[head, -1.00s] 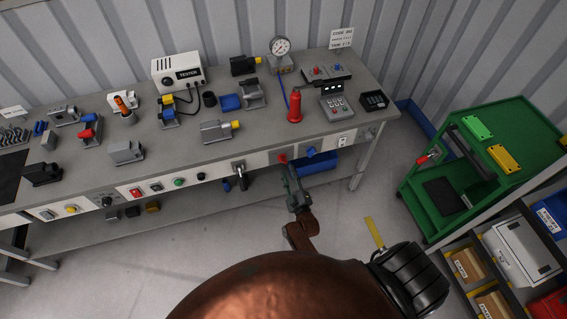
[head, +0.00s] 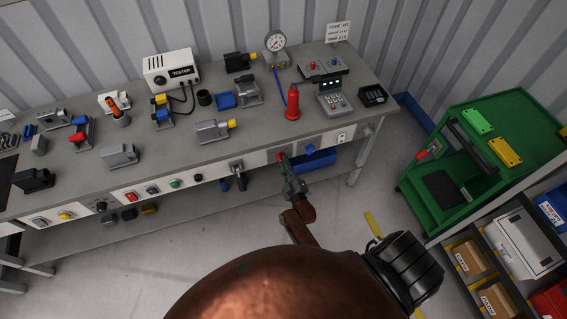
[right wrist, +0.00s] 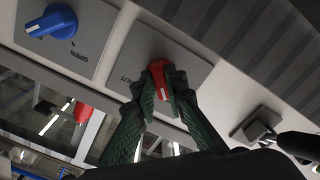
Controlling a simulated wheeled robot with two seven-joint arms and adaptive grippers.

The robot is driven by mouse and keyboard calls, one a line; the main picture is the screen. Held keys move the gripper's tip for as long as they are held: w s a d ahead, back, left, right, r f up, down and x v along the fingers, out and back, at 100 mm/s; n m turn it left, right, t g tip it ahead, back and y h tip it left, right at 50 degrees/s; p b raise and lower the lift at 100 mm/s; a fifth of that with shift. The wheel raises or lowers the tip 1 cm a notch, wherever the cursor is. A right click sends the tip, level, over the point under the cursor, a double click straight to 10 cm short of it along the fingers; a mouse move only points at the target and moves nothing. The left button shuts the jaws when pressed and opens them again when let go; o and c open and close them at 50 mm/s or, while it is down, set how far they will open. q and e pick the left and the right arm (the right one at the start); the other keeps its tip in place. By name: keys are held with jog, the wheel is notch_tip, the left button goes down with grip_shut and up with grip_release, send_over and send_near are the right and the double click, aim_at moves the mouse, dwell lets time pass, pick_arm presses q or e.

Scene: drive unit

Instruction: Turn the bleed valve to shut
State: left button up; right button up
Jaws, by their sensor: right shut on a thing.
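A red knob (right wrist: 163,92) with a white pointer line sits on a grey plate on the bench's front panel. Lettering beside it, partly covered by a finger, looks like "SHUT". My right gripper (right wrist: 161,82) is shut on this knob, one green finger on each side. In the head view my right gripper (head: 286,163) reaches up to the bench's front edge, where the red knob (head: 281,155) shows small. A blue knob (right wrist: 56,22) with a white line sits on a neighbouring plate lettered "OPEN". Which knob is the bleed valve cannot be read. My left gripper is out of view.
The workbench (head: 245,137) carries a red bottle-shaped part (head: 293,103), a gauge (head: 275,43), a tester (head: 168,67) and several fixtures. A blue bin (head: 320,160) hangs below the panel. A green cart (head: 410,187) stands at the right.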

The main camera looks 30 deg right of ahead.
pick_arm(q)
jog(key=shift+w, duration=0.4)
pick_arm(e)
grip_shut()
jog(key=shift+m, duration=0.3)
jog(key=m, duration=0.8)
jog(key=shift+a+p, duration=0.2)
jog(key=shift+p, duration=0.2)
jog(key=m, duration=0.4)
jog(key=shift+m, duration=0.4)
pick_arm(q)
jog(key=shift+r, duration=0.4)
pick_arm(e)
jog(key=shift+r+m, duration=0.1)
jog(key=shift+m, duration=2.1)
jog(key=shift+w, duration=0.1)
jog(key=o, duration=0.7)
grip_release()
